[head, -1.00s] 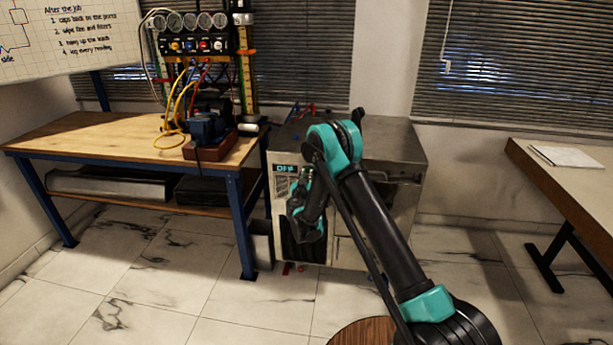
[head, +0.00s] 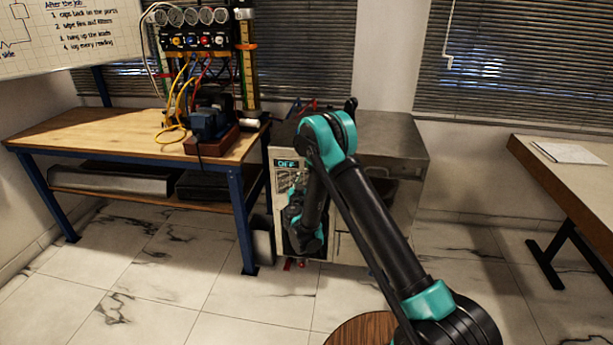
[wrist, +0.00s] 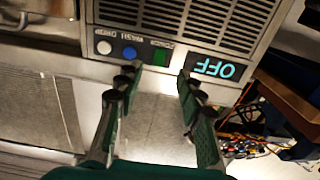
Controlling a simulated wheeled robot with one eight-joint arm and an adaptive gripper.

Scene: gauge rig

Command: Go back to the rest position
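My arm reaches forward in the head view, bent at a teal elbow, with its forearm hanging down before a steel machine (head: 390,135). In the wrist view my gripper (wrist: 159,72) is open and empty, its two dark fingers apart. The fingertips are near the machine's button row: a white button (wrist: 104,47), a blue button (wrist: 129,53) and a green button (wrist: 160,57). Whether a finger touches the panel is unclear. The display (wrist: 214,67) beside them reads OFF. In the head view the fingers are hard to make out against the machine front.
A wooden workbench (head: 90,135) with a gauge rig (head: 195,40) stands left of the machine. Another table (head: 570,165) with papers is at the right. A round wooden top (head: 355,332) is low in front, beside my arm.

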